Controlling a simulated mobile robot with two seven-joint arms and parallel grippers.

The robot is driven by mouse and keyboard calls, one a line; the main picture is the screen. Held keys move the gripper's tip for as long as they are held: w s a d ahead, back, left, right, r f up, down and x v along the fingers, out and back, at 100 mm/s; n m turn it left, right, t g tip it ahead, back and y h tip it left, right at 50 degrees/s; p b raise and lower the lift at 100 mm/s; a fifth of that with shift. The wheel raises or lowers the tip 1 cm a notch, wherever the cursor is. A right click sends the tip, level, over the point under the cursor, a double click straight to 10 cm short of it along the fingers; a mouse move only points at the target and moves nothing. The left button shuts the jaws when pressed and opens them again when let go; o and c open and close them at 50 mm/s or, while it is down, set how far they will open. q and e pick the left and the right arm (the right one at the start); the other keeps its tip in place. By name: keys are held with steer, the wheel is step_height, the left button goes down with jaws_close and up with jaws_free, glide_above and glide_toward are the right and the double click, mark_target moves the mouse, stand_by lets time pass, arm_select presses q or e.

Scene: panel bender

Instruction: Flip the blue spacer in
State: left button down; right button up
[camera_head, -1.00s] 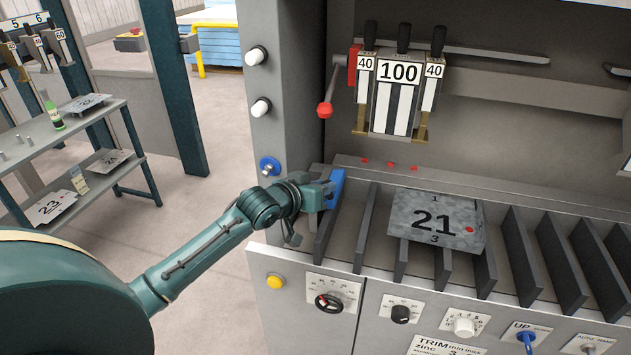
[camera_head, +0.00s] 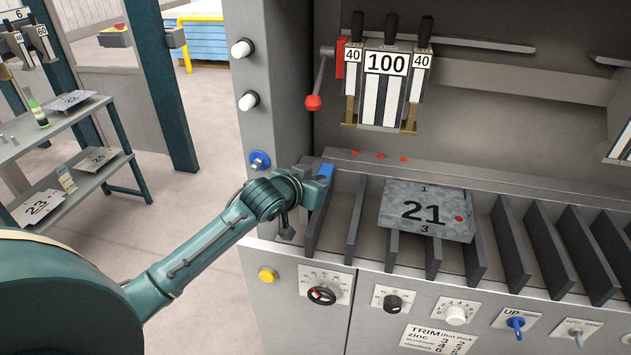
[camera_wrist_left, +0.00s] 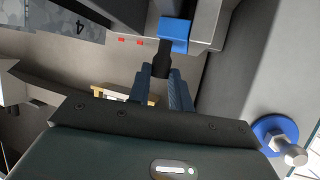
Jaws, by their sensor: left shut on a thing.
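The blue spacer (camera_head: 325,172) is at the left end of the machine's slatted bed, partly hidden behind my left gripper. In the left wrist view its blue block (camera_wrist_left: 174,35) is beyond my fingertips, with a dark stem (camera_wrist_left: 163,58) running from it to between the fingers. My left gripper (camera_head: 318,187), also in the left wrist view (camera_wrist_left: 161,80), is shut on that stem. My right gripper is in neither view.
A metal plate marked 21 (camera_head: 427,212) lies on the bed slats to the right. Numbered tools marked 100 and 40 (camera_head: 386,80) hang above. A blue knob (camera_head: 259,161) sticks out of the machine's left post. A shelf rack (camera_head: 62,150) stands at left.

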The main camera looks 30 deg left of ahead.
arm_select(q)
steer(key=c, duration=1.3)
jaws_free()
steer(key=shift+o, duration=0.2)
steer(key=d+b+v, duration=0.1)
steer(key=v, duration=1.2)
steer(key=shift+a, duration=0.45)
steer(key=s+d+f+g, duration=0.1)
steer(key=s+d+f, duration=0.3)
steer(key=f, duration=0.5)
steer(key=s+d+f+m+g+h, duration=0.1)
steer(key=s+d+f, duration=0.4)
steer(key=s+f, duration=0.2)
steer(key=s+d+f+g, duration=0.1)
steer(key=s+d+f, duration=0.4)
steer(key=f, duration=0.6)
steer(key=shift+s+m+h, duration=0.3)
steer(key=shift+s+h, duration=0.1)
steer(key=shift+s, duration=0.15)
